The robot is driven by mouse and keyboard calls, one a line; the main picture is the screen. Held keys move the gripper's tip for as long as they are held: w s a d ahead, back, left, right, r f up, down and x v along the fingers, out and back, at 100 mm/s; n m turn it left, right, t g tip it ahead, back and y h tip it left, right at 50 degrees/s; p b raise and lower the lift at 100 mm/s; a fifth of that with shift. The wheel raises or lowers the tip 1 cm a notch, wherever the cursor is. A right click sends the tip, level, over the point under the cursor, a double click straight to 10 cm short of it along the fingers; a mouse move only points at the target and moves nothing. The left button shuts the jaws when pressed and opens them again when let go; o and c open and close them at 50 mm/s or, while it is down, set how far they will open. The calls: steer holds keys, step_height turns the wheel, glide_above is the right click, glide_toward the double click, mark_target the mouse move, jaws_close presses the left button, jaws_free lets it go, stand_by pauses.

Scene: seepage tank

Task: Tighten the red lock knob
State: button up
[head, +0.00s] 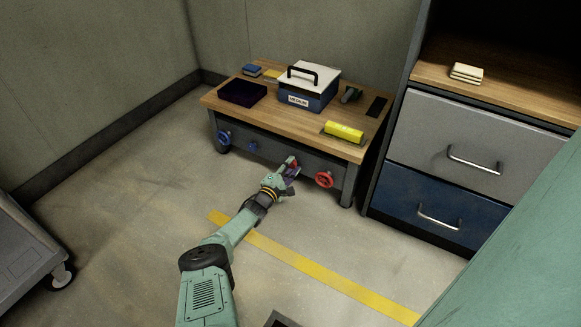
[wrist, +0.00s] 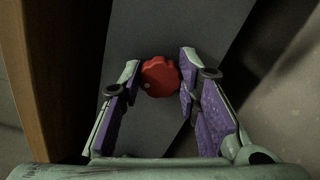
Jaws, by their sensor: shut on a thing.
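The red lock knob (wrist: 160,77) is round with a lobed edge and sits on the grey front panel (wrist: 185,30) of the bench. In the wrist view it lies between the purple-padded fingertips of my gripper (wrist: 161,84), which is shut on it. In the head view my gripper (head: 289,172) is at the bench's front panel, and the knob is mostly hidden by the fingers.
A red handwheel (head: 324,179) is just right of my gripper; a blue handwheel (head: 223,138) and a blue knob (head: 252,146) are to the left. Drawers (head: 450,155) stand at right.

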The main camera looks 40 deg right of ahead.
steer(key=m, duration=0.6)
steer(key=shift+f+m, duration=0.1)
steer(key=shift+m, duration=0.2)
stand_by(0.4)
steer(key=o, duration=1.2)
steer(key=shift+a, duration=0.1)
steer(key=v, duration=1.1)
steer(key=shift+s+a, duration=0.2)
steer(key=shift+a, duration=0.15)
